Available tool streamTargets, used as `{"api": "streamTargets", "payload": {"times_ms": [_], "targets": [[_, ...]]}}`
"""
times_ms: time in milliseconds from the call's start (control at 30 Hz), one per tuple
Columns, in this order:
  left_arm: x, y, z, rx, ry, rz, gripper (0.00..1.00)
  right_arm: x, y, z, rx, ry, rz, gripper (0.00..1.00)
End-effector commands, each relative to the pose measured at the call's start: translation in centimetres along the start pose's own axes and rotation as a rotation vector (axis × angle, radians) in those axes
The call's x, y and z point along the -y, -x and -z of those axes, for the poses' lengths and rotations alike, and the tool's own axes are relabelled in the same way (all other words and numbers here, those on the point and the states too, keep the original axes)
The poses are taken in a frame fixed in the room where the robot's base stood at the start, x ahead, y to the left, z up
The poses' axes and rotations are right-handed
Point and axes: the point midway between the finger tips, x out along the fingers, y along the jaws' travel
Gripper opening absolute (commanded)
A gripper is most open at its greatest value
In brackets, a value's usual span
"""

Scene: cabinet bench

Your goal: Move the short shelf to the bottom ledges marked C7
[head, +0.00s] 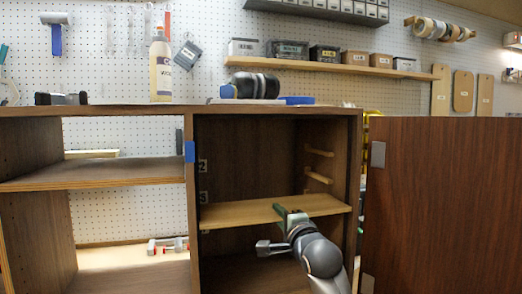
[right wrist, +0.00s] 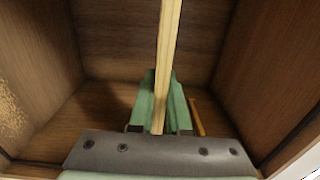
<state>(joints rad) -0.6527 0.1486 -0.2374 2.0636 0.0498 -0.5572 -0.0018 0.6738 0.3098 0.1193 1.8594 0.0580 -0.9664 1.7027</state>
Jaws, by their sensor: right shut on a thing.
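The short shelf (head: 245,213) is a light wood board inside the right-hand cabinet compartment, roughly level, below the middle of the opening. My right gripper (head: 284,213) is shut on its front edge. In the right wrist view the green fingers (right wrist: 163,103) clamp the shelf (right wrist: 169,45), seen edge-on. Light wooden ledges (head: 318,177) stick out from the right inner wall above the shelf. Small labels (head: 203,197) show on the left inner wall, too blurred to read surely. I cannot tell whether the shelf rests on ledges. My left gripper is out of view.
The cabinet door (head: 445,205) stands open at the right. A bottle (head: 160,68) and headphones-like dark item (head: 255,86) stand on the cabinet top.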

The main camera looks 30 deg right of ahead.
Motion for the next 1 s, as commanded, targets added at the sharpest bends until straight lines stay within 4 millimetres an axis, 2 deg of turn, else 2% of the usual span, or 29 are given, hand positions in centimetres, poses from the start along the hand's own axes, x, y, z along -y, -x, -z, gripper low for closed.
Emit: {"api": "streamTargets", "payload": {"times_ms": [233,667,1000], "targets": [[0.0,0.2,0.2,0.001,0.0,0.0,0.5,0.2,-0.8,0.0,0.0,0.0,0.005,0.0],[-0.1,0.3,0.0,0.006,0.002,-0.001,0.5,0.2,-1.0,0.0,0.0,0.0,0.006,0.0],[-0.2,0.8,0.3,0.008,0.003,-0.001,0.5,0.1,-2.6,0.0,0.0,-0.001,0.004,0.0]]}}
